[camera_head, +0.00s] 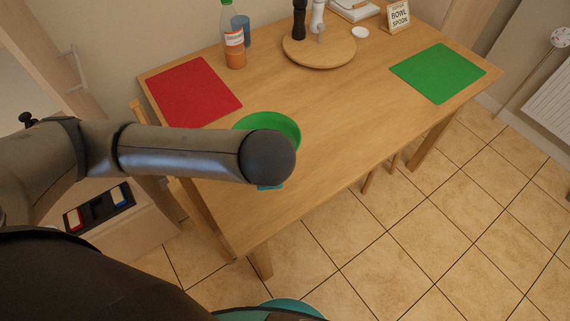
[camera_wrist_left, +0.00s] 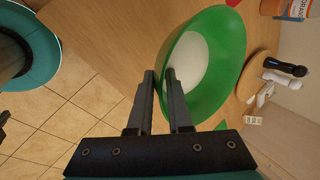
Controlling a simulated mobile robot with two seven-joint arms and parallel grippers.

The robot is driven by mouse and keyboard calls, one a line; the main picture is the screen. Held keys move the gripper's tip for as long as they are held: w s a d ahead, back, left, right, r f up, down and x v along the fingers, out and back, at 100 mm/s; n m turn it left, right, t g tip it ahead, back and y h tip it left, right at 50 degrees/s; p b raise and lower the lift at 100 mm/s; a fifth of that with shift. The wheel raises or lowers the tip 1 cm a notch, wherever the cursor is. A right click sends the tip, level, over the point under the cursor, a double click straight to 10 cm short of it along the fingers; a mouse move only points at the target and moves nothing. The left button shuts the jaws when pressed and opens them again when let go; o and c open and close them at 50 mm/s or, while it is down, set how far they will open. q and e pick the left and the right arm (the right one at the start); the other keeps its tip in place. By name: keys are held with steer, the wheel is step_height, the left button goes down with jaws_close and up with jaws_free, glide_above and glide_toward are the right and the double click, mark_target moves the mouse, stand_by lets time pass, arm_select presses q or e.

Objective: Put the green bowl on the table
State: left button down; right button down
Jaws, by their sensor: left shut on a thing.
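The green bowl (camera_head: 283,122) shows in the head view over the near left part of the wooden table (camera_head: 330,135), partly hidden behind my left arm. In the left wrist view the bowl (camera_wrist_left: 228,60) is large and close, with a pale area inside it. My left gripper (camera_wrist_left: 159,76) is shut on the bowl's near rim, one finger on each side of the wall. In the head view this gripper is mostly hidden by my arm. I cannot tell whether the bowl's base touches the table. My right gripper is not in view.
A red mat (camera_head: 193,92) lies left of the bowl, and a green mat (camera_head: 438,73) lies far right. A bottle (camera_head: 233,40), a blue cup (camera_head: 243,30) and a round board (camera_head: 320,50) with two mills stand at the back. The table's middle is clear.

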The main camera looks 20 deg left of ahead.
mark_target(260, 114)
arm_select(q)
steer(key=w+a+r+m+h, duration=0.1)
steer(key=w+r+m+h, duration=0.1)
steer(key=m, duration=0.1)
steer(key=w+a+r+m+h, duration=0.1)
steer(key=w+r+m+h, duration=0.1)
steer(key=m, duration=0.2)
steer(key=w+a+r+m+h, duration=0.1)
steer(key=w+r+m, duration=0.1)
steer(key=m, duration=0.2)
steer(key=shift+w+a+h+p, duration=0.15)
steer(key=shift+w+h+p, duration=0.15)
steer(key=shift+h+p, duration=0.1)
steer(key=shift+m+h, duration=0.3)
steer(key=shift+m, duration=0.5)
steer(key=f+b, duration=0.1)
steer(key=f, duration=0.4)
steer(key=f+b, duration=0.1)
steer(key=f, duration=0.4)
steer(key=f+b, duration=0.2)
steer(key=f, duration=0.2)
steer(key=shift+w+a+f, duration=0.2)
steer(key=shift+w+f, duration=0.05)
steer(key=shift+f, duration=0.15)
steer(key=shift+f+b, duration=0.5)
steer(key=shift+f, duration=1.7)
steer(key=shift+f, duration=0.15)
steer(key=c, duration=0.8)
jaws_free()
steer(key=shift+c, duration=0.2)
